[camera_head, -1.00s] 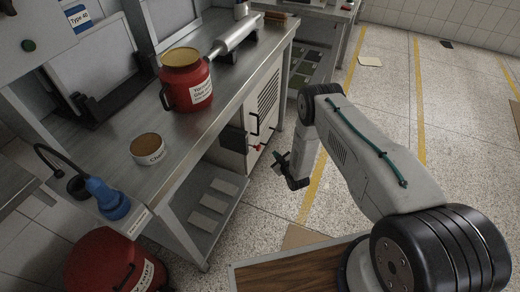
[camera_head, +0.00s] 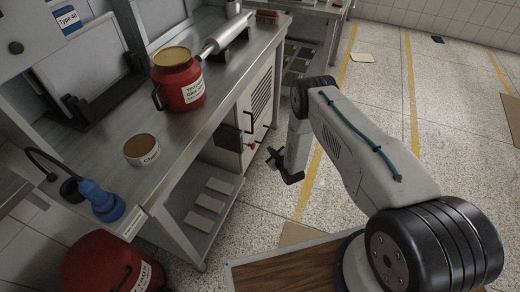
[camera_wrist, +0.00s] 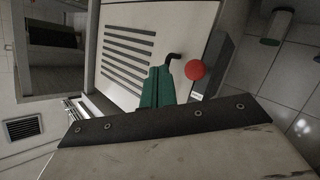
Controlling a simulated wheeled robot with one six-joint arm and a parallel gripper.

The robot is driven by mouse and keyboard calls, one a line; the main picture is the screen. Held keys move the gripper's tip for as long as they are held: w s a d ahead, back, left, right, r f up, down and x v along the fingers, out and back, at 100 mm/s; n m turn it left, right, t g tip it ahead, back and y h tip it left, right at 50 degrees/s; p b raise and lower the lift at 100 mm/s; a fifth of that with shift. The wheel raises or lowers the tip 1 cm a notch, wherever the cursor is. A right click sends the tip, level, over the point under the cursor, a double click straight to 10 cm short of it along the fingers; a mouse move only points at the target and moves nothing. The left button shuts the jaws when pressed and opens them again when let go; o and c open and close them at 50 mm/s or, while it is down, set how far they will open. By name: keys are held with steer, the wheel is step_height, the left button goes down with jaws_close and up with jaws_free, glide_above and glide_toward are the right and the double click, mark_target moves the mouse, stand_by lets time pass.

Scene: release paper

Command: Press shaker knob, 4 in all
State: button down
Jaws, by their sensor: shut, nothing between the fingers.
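The shaker knob appears as a red ball (camera_wrist: 196,69) in the wrist view. It is at the front of a white slatted cabinet (camera_wrist: 145,35), right of a dark bent handle end. In the head view a small red spot (camera_head: 251,146) shows low on the cabinet front under the bench. My gripper (camera_head: 272,154) is in front of the cabinet, just right of that spot, with a floor gap showing between them. In the wrist view my green fingers (camera_wrist: 158,88) are together and empty, left of and below the ball. Whether they touch anything is unclear.
The steel bench (camera_head: 205,125) carries a red lidded can (camera_head: 180,85), a round tub (camera_head: 141,150) and a metal cylinder (camera_head: 220,40). A shelf with flat pieces (camera_head: 207,203) is below. A red drum (camera_head: 95,262) stands at lower left. Open floor lies to the right.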

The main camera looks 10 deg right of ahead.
steer(key=w+d+r+m+g+h, duration=0.15)
steer(key=w+r, duration=0.25)
steer(key=r, duration=0.8)
steer(key=w+r+g, duration=0.2)
steer(key=w+r, duration=0.2)
steer(key=r, duration=0.9)
steer(key=s+d+r+m+g+h, duration=0.1)
steer(key=s+r, duration=0.3)
steer(key=r, duration=0.6)
steer(key=s+r+m+g, duration=0.15)
steer(key=s+r, duration=0.25)
steer(key=r, duration=0.7)
steer(key=s+r+m+g, duration=0.1)
steer(key=s+r+g, duration=0.1)
steer(key=s+r, duration=0.6)
steer(key=s+r+m+g, duration=0.1)
steer(key=s+r, duration=0.5)
steer(key=s, duration=0.5)
steer(key=s+r+g, duration=0.2)
steer(key=s, duration=1.2)
steer(key=s+r+m+g, duration=0.1)
steer(key=s+r+g, duration=0.1)
steer(key=s, duration=1.2)
steer(key=shift+s+a+r+m, duration=0.2)
steer(key=shift+s+a+m, duration=0.1)
steer(key=shift+s, duration=0.05)
